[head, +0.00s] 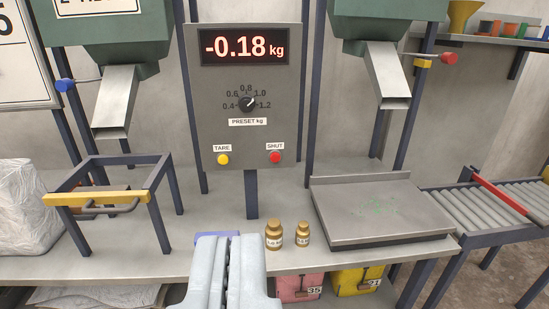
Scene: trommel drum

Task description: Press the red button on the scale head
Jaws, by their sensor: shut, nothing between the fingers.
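The scale head (250,130) is a grey box on a dark post at the back of the bench, upper middle of the head view. Its display (245,47) reads -0.18 kg in red. A black preset dial (247,104) sits below it. The red button (275,157), labelled SHUT, is at the lower right of the panel. A yellow button (223,159), labelled TARE, is at the lower left. My gripper (217,238) is shut and empty, low in the picture, below the scale head and apart from the red button.
Two brass weights (274,236) stand on the bench just right of my gripper. A flat weighing platform (370,211) lies at right, beside a roller conveyor (490,205). A dark frame with a yellow bar (97,198) stands left. Metal chutes (115,100) hang on both sides.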

